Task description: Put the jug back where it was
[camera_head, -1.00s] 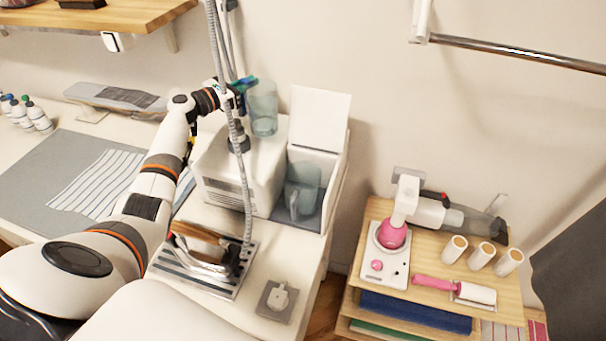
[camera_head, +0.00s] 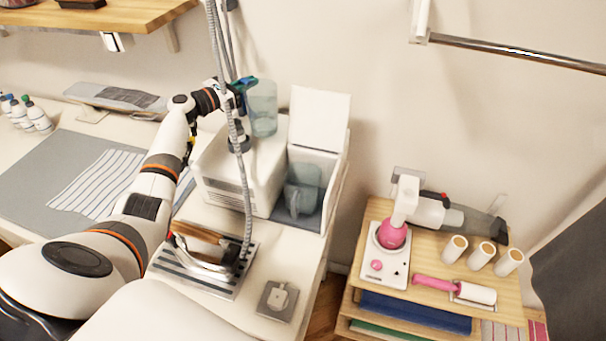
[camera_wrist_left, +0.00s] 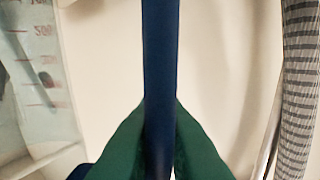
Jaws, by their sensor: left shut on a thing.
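The jug (camera_head: 264,112) is clear, bluish and upright at the white boxy machine on the counter. I cannot tell whether its base touches the machine's top. My left gripper (camera_head: 240,88) is at the jug's upper left side, shut on its blue handle. In the left wrist view the blue handle (camera_wrist_left: 159,70) stands between the green fingertips (camera_wrist_left: 160,145). The jug's clear wall with red measuring marks (camera_wrist_left: 40,70) shows at the left there. My right gripper is not in view.
The white machine (camera_head: 222,180) stands beside an open white bin (camera_head: 310,225) with a bluish clear container (camera_head: 302,188) inside. A grey ribbed hose (camera_head: 236,130) hangs in front of my left gripper. An iron (camera_head: 205,262) rests on a striped plate in front.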

